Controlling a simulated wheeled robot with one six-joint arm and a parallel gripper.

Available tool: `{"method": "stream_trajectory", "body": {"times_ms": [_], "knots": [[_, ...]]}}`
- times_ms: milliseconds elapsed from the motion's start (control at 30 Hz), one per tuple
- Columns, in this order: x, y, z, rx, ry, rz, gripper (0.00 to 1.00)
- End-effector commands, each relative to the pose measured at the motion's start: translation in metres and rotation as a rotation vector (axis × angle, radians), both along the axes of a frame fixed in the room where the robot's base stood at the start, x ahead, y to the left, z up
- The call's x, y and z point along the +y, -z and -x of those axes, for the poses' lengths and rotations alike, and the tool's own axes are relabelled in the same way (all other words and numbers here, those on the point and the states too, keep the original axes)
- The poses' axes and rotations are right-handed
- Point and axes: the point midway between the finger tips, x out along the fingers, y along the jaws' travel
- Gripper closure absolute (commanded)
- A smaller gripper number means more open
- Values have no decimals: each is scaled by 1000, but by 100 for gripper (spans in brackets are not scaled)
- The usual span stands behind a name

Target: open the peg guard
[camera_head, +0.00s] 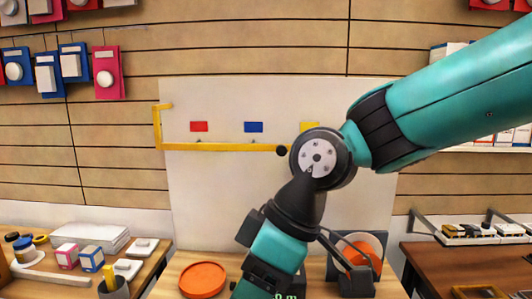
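The peg guard appears to be a yellow bar (220,147) running level across a white board (200,200). At its left end, a yellow bracket (157,127) rises beside the board's edge. A dark round knob (281,151) shows near the bar's visible right end, close to my arm's joint. The bar's right part is hidden behind my arm. Red (199,127), blue (253,127) and yellow (310,127) labels sit above the bar. Any pegs are too small to make out clearly. My arm bends down in front of the board; my gripper's fingertips cannot be seen.
An orange disc (202,279) lies on the wooden table below the board. A dark panel with an orange round (362,252) stands right of my arm. A side table (35,280) with boxes stands left, a brown counter (470,262) right. The board's lower left is clear.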

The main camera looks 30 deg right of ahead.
Motion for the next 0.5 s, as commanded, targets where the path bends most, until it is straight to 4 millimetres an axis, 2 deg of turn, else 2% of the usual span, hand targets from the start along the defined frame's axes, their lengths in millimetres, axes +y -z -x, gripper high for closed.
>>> {"method": "stream_trajectory", "body": {"times_ms": [33, 167, 267, 300, 400, 500], "knots": [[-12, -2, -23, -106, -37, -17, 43], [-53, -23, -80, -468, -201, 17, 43], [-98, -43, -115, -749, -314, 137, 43], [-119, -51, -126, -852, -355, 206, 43], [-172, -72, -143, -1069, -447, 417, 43], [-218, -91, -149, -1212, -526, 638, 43]]}}
